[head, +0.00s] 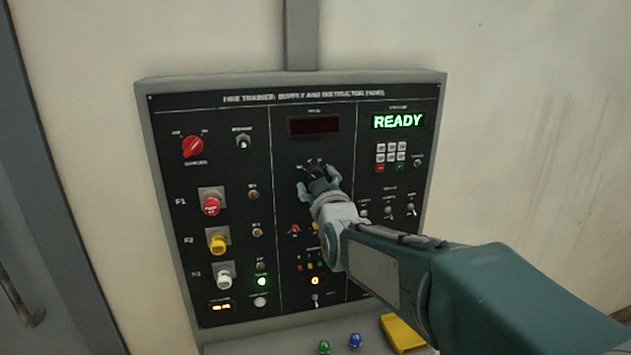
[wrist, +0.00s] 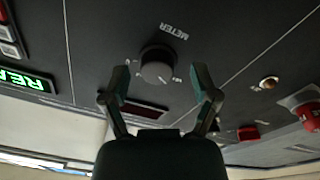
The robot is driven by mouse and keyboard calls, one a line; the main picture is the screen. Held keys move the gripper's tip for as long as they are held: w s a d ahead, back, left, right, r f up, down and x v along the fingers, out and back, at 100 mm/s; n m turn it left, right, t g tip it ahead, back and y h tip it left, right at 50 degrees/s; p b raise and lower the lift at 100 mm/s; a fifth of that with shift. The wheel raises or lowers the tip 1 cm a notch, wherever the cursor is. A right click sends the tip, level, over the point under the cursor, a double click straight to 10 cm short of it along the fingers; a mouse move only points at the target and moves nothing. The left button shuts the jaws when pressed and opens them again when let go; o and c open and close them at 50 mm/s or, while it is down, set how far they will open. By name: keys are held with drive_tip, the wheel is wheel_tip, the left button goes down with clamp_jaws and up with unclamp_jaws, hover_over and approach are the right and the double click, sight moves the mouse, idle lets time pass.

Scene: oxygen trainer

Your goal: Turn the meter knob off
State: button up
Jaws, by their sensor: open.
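The meter knob (wrist: 158,66) is a round dark knob with the label METER beside it, on the black panel in the wrist view. My gripper (wrist: 161,82) is open, with one finger to each side of the knob in that view. I cannot tell whether the fingers touch it. In the head view my gripper (head: 318,182) is at the panel's middle column, below a dark display (head: 315,126), and largely covers the knob. The knob's pointer setting is too unclear to read.
The panel's right column has a green READY display (head: 397,121), a keypad (head: 391,152) and several toggle switches. A red rotary switch (head: 193,146) and red (head: 211,206), yellow (head: 217,241) and white (head: 224,275) knobs are at left. A yellow object (head: 402,334) lies below the panel.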

drive_tip(key=v, duration=1.1)
drive_tip(key=shift+s+f, duration=0.15)
drive_tip(key=shift+s, duration=0.15)
drive_tip(key=s+d+f+m+g+h, duration=0.1)
drive_tip(key=s+d+f+m+g, duration=0.1)
drive_tip(key=s+d+f+g, duration=0.2)
drive_tip(key=s+d+f+m+g+h, duration=0.2)
drive_tip(key=s+d+f+m+g, duration=0.1)
drive_tip(key=s, duration=0.8)
drive_tip(key=s+d+f+m+g+h, duration=0.1)
drive_tip(key=s+d+f+m+g, duration=0.2)
drive_tip(key=s+d+f+g, duration=0.2)
wheel_tip(320, 180, down, 3)
drive_tip(key=shift+s+d+r+g+h, duration=0.2)
drive_tip(key=shift+s+d+g+h, duration=0.15)
drive_tip(key=shift+s+d, duration=0.75)
